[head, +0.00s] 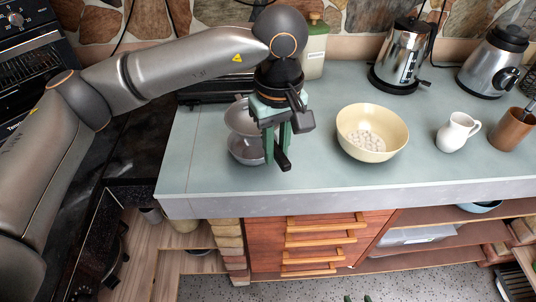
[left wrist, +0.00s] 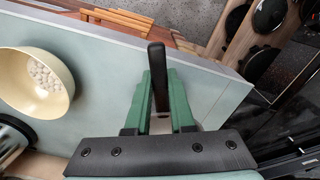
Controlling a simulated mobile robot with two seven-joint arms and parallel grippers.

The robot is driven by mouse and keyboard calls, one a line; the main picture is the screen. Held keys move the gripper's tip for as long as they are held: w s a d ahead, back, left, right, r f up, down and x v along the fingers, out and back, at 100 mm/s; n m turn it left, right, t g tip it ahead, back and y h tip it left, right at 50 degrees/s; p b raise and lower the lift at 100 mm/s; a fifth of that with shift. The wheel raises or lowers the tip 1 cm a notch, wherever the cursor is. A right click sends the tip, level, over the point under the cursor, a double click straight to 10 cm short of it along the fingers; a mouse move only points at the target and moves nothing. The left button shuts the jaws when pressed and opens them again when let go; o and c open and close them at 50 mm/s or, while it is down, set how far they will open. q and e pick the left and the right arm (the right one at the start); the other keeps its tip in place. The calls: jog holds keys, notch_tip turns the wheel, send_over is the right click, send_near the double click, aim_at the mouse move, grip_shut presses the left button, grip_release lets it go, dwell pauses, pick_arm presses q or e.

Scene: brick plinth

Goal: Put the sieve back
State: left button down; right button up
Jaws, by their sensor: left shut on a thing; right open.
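My left gripper (head: 278,160) is over the counter, its green fingers shut on the black handle of the sieve (head: 242,117). The handle points toward the counter's front edge. The sieve's grey bowl shows left of the gripper, partly hidden by it. Below it a grey metal bowl (head: 240,153) stands on the counter; I cannot tell whether they touch. In the left wrist view the black handle (left wrist: 158,75) of the sieve stands between the green fingers, and the sieve's bowl is hidden.
A cream bowl (head: 390,150) of white balls stands right of the gripper. A white jug (head: 455,134), brown cup (head: 511,130), kettle (head: 402,58) and blender (head: 492,64) are farther right. The counter's front strip (head: 330,184) is clear.

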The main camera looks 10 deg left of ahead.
pick_arm(q)
jog(key=w+f, duration=0.1)
jog(key=f, duration=0.2)
jog(key=w+a+f+p, duration=0.1)
jog(key=f, duration=0.1)
jog(key=w+a+f+p, duration=0.1)
jog(key=w+f, duration=0.1)
jog(key=f, duration=0.1)
jog(key=shift+f, duration=0.3)
jog(key=shift+f, duration=0.1)
jog(key=shift+f+b, duration=0.5)
jog(key=shift+b, duration=0.35)
jog(key=c, duration=0.8)
grip_release()
jog(key=shift+r, duration=0.1)
jog(key=shift+r+p, duration=0.55)
jog(key=shift+p, duration=0.2)
notch_tip(320, 180, up, 12)
jog(key=shift+s+b, duration=0.1)
jog(key=shift+b, duration=0.85)
